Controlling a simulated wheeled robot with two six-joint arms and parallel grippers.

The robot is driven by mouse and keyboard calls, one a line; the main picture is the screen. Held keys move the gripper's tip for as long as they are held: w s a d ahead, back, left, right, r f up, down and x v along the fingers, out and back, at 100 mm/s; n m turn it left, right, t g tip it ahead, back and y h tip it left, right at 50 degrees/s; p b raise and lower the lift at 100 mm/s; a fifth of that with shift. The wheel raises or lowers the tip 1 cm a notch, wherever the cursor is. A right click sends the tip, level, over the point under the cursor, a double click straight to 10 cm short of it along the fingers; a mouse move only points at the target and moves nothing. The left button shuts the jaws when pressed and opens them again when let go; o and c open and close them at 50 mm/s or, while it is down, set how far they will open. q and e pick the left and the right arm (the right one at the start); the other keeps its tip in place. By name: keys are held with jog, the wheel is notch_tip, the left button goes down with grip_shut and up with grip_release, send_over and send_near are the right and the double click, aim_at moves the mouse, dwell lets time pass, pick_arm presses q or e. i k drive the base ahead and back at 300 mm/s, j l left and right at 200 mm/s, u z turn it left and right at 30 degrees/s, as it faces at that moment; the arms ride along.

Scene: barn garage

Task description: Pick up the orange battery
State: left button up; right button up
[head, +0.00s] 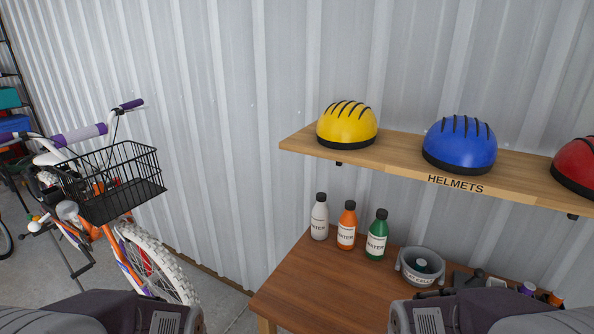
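A small orange item (556,298) shows at the lower right of the head view, on the wooden table. It is mostly hidden behind my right arm, and I cannot tell for sure that it is the orange battery. A small purple item (527,288) is beside it on the left, also partly hidden. Parts of my two arms fill the bottom left and bottom right of the view. No fingertips of either gripper show.
On the wooden table (315,285) stand white (320,217), orange (347,226) and green (377,235) bottles and a grey bowl (420,267). A helmet shelf (400,153) hangs above. A bicycle with a black basket (118,180) stands left. The table's front left is clear.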

aim_at(556, 298)
jog(key=z, duration=1.75)
